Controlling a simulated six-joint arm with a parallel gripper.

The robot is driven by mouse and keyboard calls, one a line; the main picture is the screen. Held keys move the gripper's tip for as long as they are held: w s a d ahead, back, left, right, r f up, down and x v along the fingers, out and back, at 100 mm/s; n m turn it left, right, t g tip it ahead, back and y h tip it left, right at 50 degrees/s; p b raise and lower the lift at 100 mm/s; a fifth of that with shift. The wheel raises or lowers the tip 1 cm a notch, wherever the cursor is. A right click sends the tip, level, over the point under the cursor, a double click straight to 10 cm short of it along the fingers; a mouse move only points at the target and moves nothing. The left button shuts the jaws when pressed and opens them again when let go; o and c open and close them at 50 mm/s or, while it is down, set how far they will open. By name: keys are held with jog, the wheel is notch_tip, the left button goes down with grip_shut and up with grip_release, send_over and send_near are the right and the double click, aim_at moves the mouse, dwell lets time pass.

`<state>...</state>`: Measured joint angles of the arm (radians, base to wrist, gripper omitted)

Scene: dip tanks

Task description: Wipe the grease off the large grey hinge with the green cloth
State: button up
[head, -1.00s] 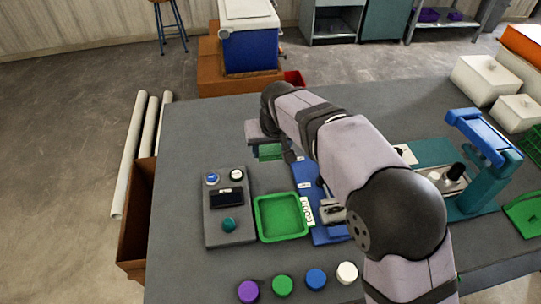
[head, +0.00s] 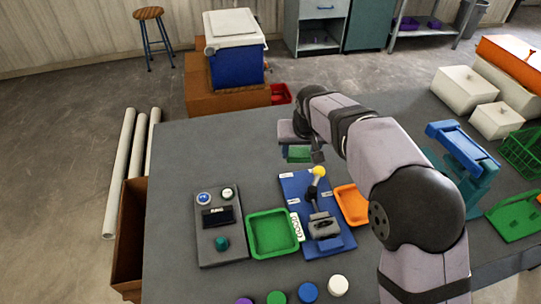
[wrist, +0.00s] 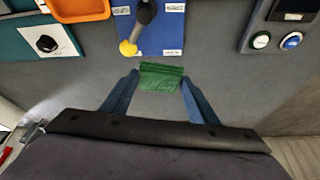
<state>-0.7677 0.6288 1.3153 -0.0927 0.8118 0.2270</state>
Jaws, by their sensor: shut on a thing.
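My gripper (wrist: 160,88) is shut on the green cloth (wrist: 160,76), which shows between its two blue fingers in the wrist view. In the head view the cloth (head: 299,154) hangs at the gripper, past the far end of a blue board (head: 297,187). A grey metal piece (head: 322,227), which looks like the large grey hinge, sits on the near part of this board, apart from the cloth. A lever with a yellow knob (head: 319,171) stands over the board. Grease is too small to make out.
A green tray (head: 273,233) and a control box (head: 220,228) lie left of the board. An orange tray (head: 352,204) is on its right, partly behind my arm. A blue-and-teal stand (head: 465,160) is further right. Several coloured knobs or caps line the near side.

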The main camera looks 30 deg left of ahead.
jog(key=w+d+r+m+h+p, duration=0.1)
jog(key=w+d+m+p, duration=0.15)
jog(key=d, duration=0.65)
jog(key=w+d+m+h+p, duration=0.1)
jog(key=w+d+m+p, duration=0.15)
jog(key=d, duration=0.65)
jog(key=s+f+n+g+y, duration=0.1)
jog(key=s+n+g, duration=0.2)
jog(key=n, duration=0.9)
jog(key=s+f+n+g+y+p, duration=0.1)
jog(key=s+n+g, duration=0.3)
jog(key=s+n, duration=0.5)
jog(key=f+n, duration=0.1)
jog(key=n, duration=0.3)
jog(key=shift+s+a+y, duration=0.15)
jog(key=shift+a+y, duration=0.15)
